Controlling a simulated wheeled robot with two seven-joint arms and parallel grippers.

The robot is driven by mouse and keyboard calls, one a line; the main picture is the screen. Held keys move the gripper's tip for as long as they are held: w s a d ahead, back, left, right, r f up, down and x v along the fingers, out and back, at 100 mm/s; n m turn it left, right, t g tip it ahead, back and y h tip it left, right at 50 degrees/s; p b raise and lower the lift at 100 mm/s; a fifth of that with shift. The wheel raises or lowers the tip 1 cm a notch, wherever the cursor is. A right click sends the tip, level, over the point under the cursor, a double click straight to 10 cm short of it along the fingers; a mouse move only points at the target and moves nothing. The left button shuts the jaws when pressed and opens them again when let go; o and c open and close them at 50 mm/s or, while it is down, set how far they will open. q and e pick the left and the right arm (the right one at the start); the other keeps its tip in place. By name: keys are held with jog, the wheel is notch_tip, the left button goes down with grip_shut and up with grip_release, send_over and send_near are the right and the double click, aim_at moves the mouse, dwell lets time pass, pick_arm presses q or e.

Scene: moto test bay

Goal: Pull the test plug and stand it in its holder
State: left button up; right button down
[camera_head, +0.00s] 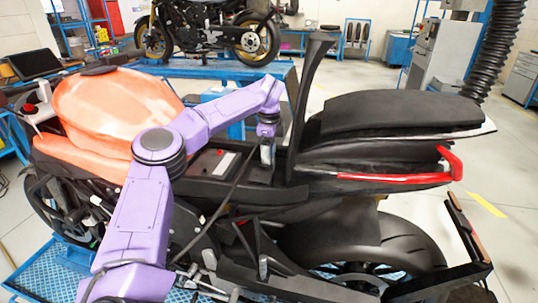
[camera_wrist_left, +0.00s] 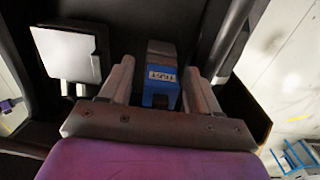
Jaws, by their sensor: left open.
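The test plug (camera_wrist_left: 161,85) is a blue block with a white label and a grey top, seen in the left wrist view. My left gripper (camera_wrist_left: 163,78) is open, with one finger on each side of the plug; I cannot tell whether either touches it. In the head view, my left gripper (camera_head: 267,152) points down into the open bay of the motorcycle, and the plug cannot be made out there. I cannot identify the plug's holder in either view. My right gripper is not in view.
A black upright panel (camera_head: 308,100) stands just right of the gripper, before the raised black seat (camera_head: 400,112). The orange tank (camera_head: 115,100) is at left. A black cable (camera_head: 233,188) runs beside the bay. A white block (camera_wrist_left: 68,53) lies left of the fingers.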

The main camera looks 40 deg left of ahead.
pick_arm(q)
grip_shut()
jog(key=shift+r+p, duration=1.85)
jog(key=shift+r, duration=1.25)
jog(key=shift+r+p, duration=1.7)
jog(key=shift+r, duration=0.8)
